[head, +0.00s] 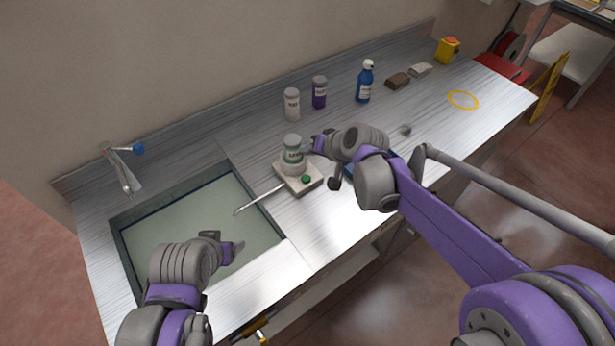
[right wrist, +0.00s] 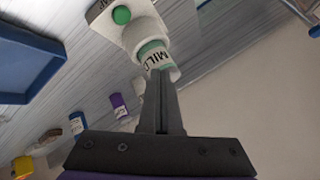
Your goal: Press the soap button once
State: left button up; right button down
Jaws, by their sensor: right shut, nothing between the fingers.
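The soap dispenser is a white base (head: 283,174) with a green button (head: 306,178) on its top and a white bottle with a green label (head: 293,155) standing on it. A thin spout (head: 258,200) runs from the base out over the sink. The button also shows in the right wrist view (right wrist: 121,15), near the bottle (right wrist: 150,50), whose label seems to read MILD. My right gripper (head: 318,143) is shut and empty, beside the bottle's upper part; its fingertips (right wrist: 158,76) overlap the bottle's end in view, contact unclear. My left gripper (head: 228,245) is over the sink's near part; its jaws are unclear.
A sink (head: 190,215) with a tap (head: 122,165) is at left. A white bottle (head: 292,105), a purple bottle (head: 319,93) and a blue bottle (head: 364,82) stand along the back. A blue tray (head: 352,177) lies partly behind my right arm. A yellow ring (head: 463,100) marks clear counter at right.

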jog(key=f, duration=0.1)
pick_arm(q)
jog(key=shift+g, duration=0.3)
jog(key=s+f+b, duration=0.2)
jog(key=f, duration=0.1)
jog(key=f+b, duration=0.1)
jog(key=f, duration=0.1)
jog(key=shift+s+f, duration=0.2)
jog(key=shift+s, duration=0.2)
pick_arm(e)
send_over(306, 179)
jog(key=f, duration=0.4)
jog(key=s+f, duration=0.1)
jog(key=f, duration=0.1)
jog(key=shift+d+f, duration=0.3)
jog(key=shift+f, duration=0.05)
pick_arm(q)
jog(key=shift+s+f+b, duration=0.2)
jog(key=shift+f+b, duration=0.3)
jog(key=shift+b, duration=0.1)
pick_arm(e)
jog(key=shift+w+f, duration=0.1)
jog(key=shift+f, duration=0.45)
pick_arm(q)
jog(key=shift+w, duration=0.1)
pick_arm(e)
jog(key=shift+w, duration=0.1)
jog(key=shift+f, duration=0.1)
